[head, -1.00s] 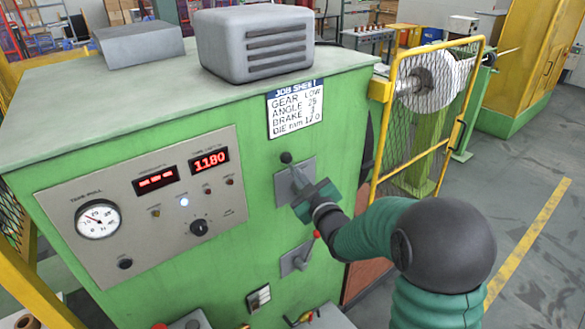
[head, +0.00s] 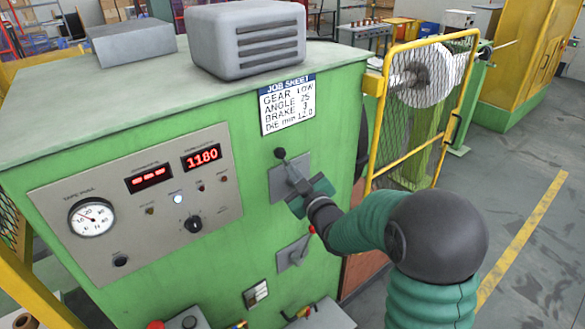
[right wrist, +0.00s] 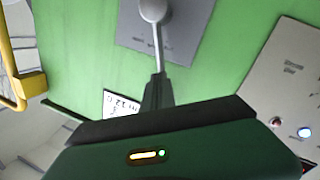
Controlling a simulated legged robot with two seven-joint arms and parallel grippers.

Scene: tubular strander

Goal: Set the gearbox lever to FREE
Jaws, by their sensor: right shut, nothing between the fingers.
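My left gripper is not in view.
A second lever with a red knob (head: 312,229) sits just below my right gripper. The job sheet (head: 287,104) reads GEAR LOW. A gauge panel (head: 105,225) is at left.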

